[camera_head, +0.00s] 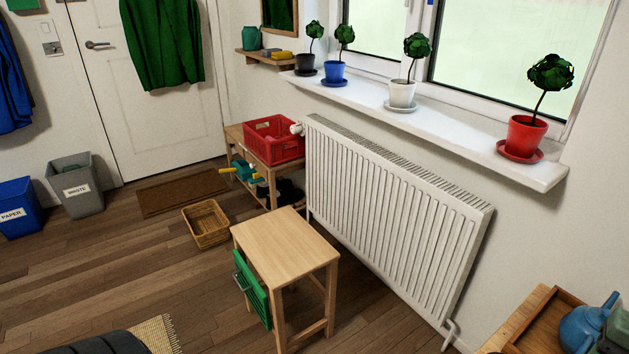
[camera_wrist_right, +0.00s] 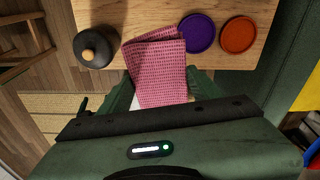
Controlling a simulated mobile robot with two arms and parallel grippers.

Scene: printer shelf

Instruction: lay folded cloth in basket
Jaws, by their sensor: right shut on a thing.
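The folded cloth (camera_wrist_right: 157,62) is pink with a woven texture and shows in the right wrist view. Its far part is over a wooden tabletop and its near part reaches past the table edge. My right gripper (camera_wrist_right: 162,86) is shut on this near part, with dark green fingers at both sides of it. I cannot tell whether the cloth touches the table. A wicker basket (camera_head: 207,224) stands empty on the floor in the head view, left of a small wooden stool. My left gripper is in neither view.
By the cloth are a purple disc (camera_wrist_right: 197,32), an orange disc (camera_wrist_right: 238,36) and a dark round pot (camera_wrist_right: 96,47).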

